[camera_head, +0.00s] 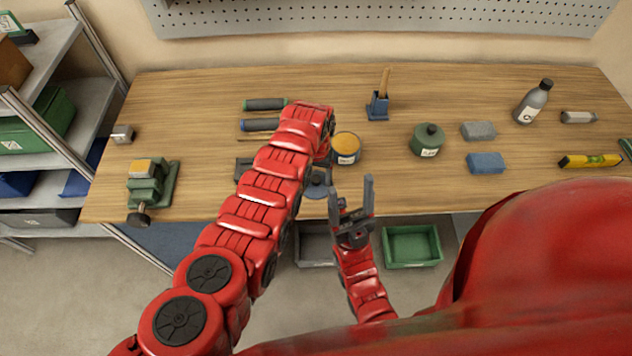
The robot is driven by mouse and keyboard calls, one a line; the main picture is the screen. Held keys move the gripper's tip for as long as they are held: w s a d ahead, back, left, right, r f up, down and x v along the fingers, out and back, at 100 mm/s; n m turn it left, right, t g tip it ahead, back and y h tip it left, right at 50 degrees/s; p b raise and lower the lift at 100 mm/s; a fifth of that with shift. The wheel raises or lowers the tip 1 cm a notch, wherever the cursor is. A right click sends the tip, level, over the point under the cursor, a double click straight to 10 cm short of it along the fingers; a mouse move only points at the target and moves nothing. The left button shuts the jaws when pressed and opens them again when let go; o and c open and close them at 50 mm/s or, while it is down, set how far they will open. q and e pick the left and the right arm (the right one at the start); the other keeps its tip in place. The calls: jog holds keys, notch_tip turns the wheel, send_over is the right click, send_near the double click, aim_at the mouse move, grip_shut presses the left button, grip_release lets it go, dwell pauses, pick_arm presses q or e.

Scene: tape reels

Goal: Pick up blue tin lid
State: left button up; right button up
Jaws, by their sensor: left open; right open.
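A round, dark blue-grey lid-like disc (317,191) lies near the front edge of the bench. It is partly covered by my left arm, and I take it to be the blue tin lid. My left arm reaches over the bench, and its gripper (322,168) points down just above the disc. Its fingertips are mostly hidden, so I cannot tell whether they touch the disc. My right gripper (352,200) is open and empty at the bench's front edge, fingers pointing away from me, right of the disc. A tin with a yellow top (346,144) stands behind the disc.
A green vise (151,183) sits at the left. A green bin (411,246) is below the front edge.

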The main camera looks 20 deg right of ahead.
pick_arm(q)
grip_shut()
dwell(0.3)
jog(key=shift+r, duration=0.1)
